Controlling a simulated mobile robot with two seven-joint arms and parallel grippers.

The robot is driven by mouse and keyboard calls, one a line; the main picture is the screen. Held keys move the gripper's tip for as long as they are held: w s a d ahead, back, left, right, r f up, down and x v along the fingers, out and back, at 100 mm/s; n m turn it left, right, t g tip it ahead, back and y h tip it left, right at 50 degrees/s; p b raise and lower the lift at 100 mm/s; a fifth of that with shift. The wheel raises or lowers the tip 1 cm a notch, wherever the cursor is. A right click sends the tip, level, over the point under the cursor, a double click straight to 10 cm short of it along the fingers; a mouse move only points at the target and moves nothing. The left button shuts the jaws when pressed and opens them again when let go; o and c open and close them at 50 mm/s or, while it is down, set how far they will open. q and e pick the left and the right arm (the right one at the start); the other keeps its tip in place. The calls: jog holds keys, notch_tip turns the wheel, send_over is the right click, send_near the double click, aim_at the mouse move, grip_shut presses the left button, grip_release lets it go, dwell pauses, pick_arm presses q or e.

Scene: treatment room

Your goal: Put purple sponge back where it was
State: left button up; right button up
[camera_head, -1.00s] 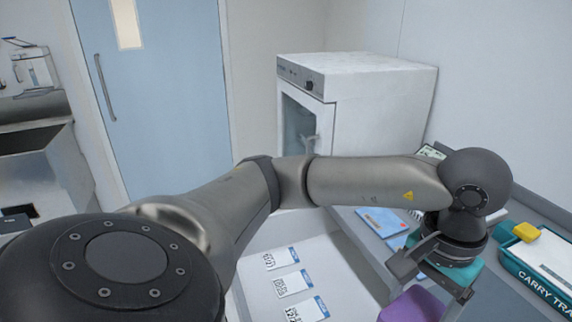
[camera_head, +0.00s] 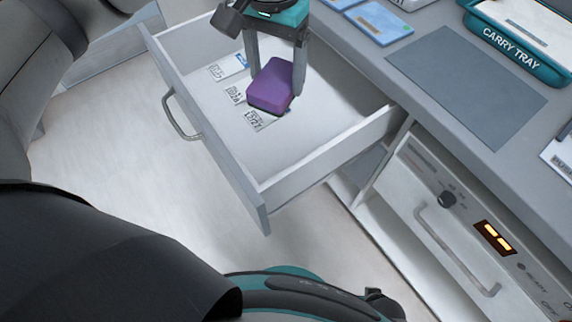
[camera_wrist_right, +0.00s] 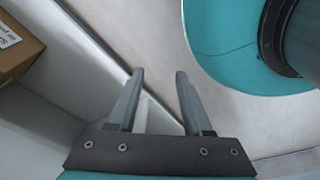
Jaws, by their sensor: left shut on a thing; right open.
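The purple sponge (camera_head: 270,87) is a small block in the head view. My left gripper (camera_head: 276,85) is shut on it, with a finger on either side, over the open drawer (camera_head: 310,150). Whether the sponge touches the drawer floor is hard to tell. Several printed labels (camera_head: 234,94) lie in a row on the drawer floor, just left of and below the sponge. My right gripper (camera_wrist_right: 157,72) shows in the right wrist view, open and empty, with pale floor beyond its fingers.
The drawer's front panel with its handle (camera_head: 183,118) faces left. On the counter are a grey mat (camera_head: 467,85), blue packets (camera_head: 378,22) and a teal carry tray (camera_head: 520,45). A white appliance (camera_head: 440,215) sits below. A cardboard box (camera_wrist_right: 18,48) shows in the right wrist view.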

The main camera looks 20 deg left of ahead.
aim_at(286, 88)
pick_arm(q)
jog(key=shift+m, duration=0.4)
jog(key=f+b, duration=0.1)
jog(key=w+f+b, duration=0.1)
jog(key=f, duration=0.1)
jog(key=d+f+b, duration=0.1)
jog(key=shift+w+f+b, duration=0.25)
jog(key=shift+f+b, duration=0.15)
jog(key=shift+w+d+f+b, duration=0.2)
jog(key=shift+f+b, duration=0.2)
pick_arm(e)
jog(key=w+f, duration=0.2)
jog(key=w, duration=0.3)
pick_arm(q)
notch_tip(286, 88, down, 16)
jog(key=b, duration=0.4)
jog(key=shift+r+b, duration=0.2)
jog(key=shift+b, duration=0.1)
jog(key=shift+f+b, duration=0.65)
jog(key=shift+f, duration=1.55)
pick_arm(e)
jog(key=w+a+r+t, duration=0.1)
jog(key=w+r, duration=0.1)
jog(key=r, duration=0.4)
jog(key=w+a+r, duration=0.1)
jog(key=w+r, duration=0.1)
jog(key=r, duration=0.3)
jog(key=shift+w+a+r+t, duration=0.25)
jog(key=shift+w+r+t, duration=0.15)
